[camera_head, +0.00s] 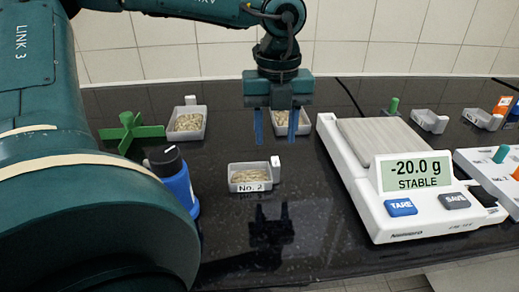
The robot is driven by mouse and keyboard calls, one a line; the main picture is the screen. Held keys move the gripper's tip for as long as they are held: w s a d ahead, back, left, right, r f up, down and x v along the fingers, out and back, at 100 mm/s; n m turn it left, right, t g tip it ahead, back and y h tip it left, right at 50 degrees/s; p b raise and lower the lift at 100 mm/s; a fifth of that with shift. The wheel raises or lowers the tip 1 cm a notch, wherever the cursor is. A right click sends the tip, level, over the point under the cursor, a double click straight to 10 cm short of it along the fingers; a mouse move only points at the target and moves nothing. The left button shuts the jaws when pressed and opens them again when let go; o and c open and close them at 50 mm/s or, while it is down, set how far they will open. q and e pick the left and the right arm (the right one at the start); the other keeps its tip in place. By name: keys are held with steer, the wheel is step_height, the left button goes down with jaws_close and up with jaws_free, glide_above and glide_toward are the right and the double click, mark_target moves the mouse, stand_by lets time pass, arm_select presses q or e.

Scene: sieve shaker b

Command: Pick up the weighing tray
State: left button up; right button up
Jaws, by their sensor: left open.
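Several small light grey trays with upright white tabs stand on the dark bench; which one is the weighing tray I cannot tell. A tray labelled No. 2 (250,185) holds pale grains in front of my left gripper (275,138). Another filled tray (306,130) shows behind the gripper, partly hidden by its fingers. A third filled tray (187,135) is farther left. Two trays at the right, one (428,121) and another (482,119), look empty. My left gripper points down, open, with nothing between its blue fingers. My right gripper is out of view.
A white balance (370,190) reading -20.0 g stands right of the gripper. A blue bottle with a black cap (178,183) and a green cross-shaped piece (130,132) stand at left. A white block with pegs (490,170) is at right. Bench in front of tray No. 2 is clear.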

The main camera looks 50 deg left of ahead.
mark_target(275, 161)
arm_select(q)
step_height(275, 161, down, 3)
steer(key=shift+r, duration=0.1)
steer(key=f, duration=0.5)
steer(key=shift+s+d+f, duration=0.1)
steer(key=shift+s+d, duration=0.15)
steer(key=shift+d, duration=0.1)
jaws_close()
